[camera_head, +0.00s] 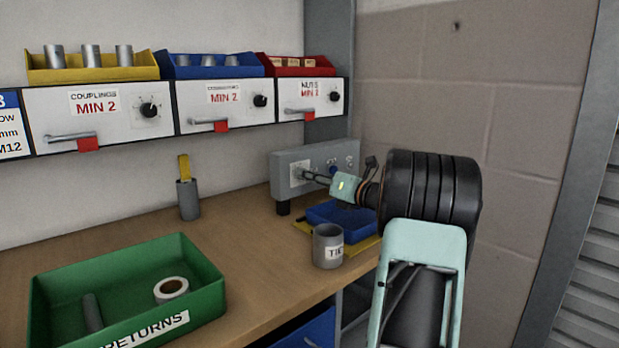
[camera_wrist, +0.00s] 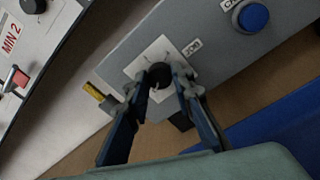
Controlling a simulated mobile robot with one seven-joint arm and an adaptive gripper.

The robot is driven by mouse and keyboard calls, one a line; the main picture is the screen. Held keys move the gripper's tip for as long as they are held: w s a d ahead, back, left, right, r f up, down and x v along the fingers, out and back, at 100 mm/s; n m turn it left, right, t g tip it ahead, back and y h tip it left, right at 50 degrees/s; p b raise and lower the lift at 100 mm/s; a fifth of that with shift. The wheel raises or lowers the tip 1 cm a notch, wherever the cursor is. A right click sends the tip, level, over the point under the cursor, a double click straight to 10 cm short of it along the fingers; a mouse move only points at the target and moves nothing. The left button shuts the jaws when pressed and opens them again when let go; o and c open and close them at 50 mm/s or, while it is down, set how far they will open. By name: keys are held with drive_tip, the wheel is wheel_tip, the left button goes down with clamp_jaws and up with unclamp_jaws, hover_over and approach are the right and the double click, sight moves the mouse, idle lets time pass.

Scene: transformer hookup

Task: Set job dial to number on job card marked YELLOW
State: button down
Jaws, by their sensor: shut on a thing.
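The job dial (camera_wrist: 159,75) is a black knob on a white square plate, on the front of a grey box (camera_head: 290,161) at the back right of the bench. My gripper (camera_wrist: 166,82) is at the dial, with its two fingers closed on either side of the knob. In the head view my gripper (camera_head: 308,175) reaches the box's front face from the right. The dial's numbers and pointer are too small or hidden to read. No job card marked YELLOW can be made out in either view.
A blue button (camera_wrist: 252,16) sits on the box beside the dial. A blue tray (camera_head: 345,220) lies under my arm, and a grey tin (camera_head: 328,246) stands in front. A green RETURNS bin (camera_head: 200,270) is at the left. Drawers with black knobs (camera_head: 149,110) hang above.

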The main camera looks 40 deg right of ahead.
drive_tip(key=shift+m, duration=0.3)
drive_tip(key=shift+a+f+m+t+h+p, duration=0.15)
drive_tip(key=shift+m+h+p, duration=0.25)
drive_tip(key=shift+m+p, duration=4)
drive_tip(key=shift+d+r+m+t+h+p, duration=0.1)
drive_tip(key=shift+m+t+h+p, duration=0.55)
drive_tip(key=shift+m, duration=7.15)
drive_tip(key=shift+a+f+g+y+p, duration=0.1)
drive_tip(key=shift+g+y+p, duration=0.2)
drive_tip(key=shift+g, duration=0.1)
drive_tip(key=c, duration=1.7)
unclamp_jaws()
drive_tip(key=shift+o, duration=0.2)
